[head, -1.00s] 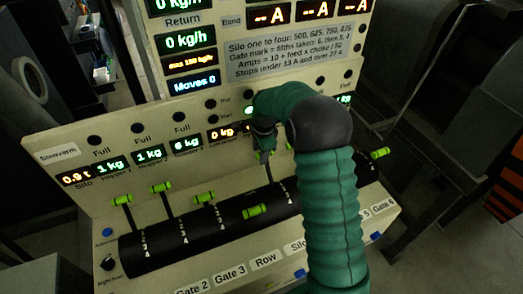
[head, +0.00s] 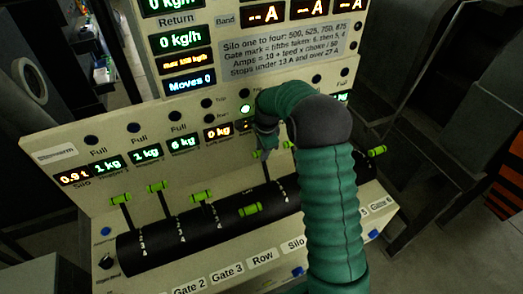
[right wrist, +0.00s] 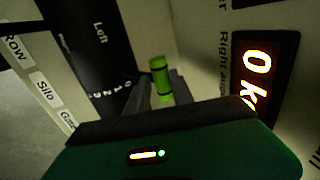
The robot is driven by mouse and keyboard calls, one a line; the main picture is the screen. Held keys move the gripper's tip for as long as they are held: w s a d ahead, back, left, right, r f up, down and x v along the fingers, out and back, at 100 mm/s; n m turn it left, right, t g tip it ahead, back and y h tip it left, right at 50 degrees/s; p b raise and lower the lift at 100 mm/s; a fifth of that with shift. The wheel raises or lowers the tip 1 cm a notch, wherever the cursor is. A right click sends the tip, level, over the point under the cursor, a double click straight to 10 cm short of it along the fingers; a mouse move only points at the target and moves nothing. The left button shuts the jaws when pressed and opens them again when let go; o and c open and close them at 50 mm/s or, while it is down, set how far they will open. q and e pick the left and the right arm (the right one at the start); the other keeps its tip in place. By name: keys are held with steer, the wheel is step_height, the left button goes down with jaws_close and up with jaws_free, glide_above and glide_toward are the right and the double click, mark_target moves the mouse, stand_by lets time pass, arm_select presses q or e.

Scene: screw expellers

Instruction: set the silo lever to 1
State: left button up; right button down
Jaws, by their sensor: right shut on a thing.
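The silo lever has a bright green cross grip (right wrist: 160,79) on a dark stem, which stands up from the black drum (head: 160,246). In the right wrist view, my right gripper (right wrist: 162,90) has its two grey fingers on either side of this grip and is shut on it. White scale digits (right wrist: 110,91) and a "Silo" label (right wrist: 46,89) lie to the left of the grip. In the head view, my right gripper (head: 264,150) is at the top of the lever, partly hidden by my green arm. My left gripper does not show.
Other green-gripped levers stand along the drum: two at the left (head: 120,199) (head: 157,187), one in the middle (head: 202,196), a lower one (head: 250,210) and one at the far right (head: 377,150). Lit displays (head: 217,132) line the panel behind. "Moves 0" (head: 190,81) is lit.

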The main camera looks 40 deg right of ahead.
steer(key=shift+w+a, duration=0.15)
steer(key=shift+a, duration=0.1)
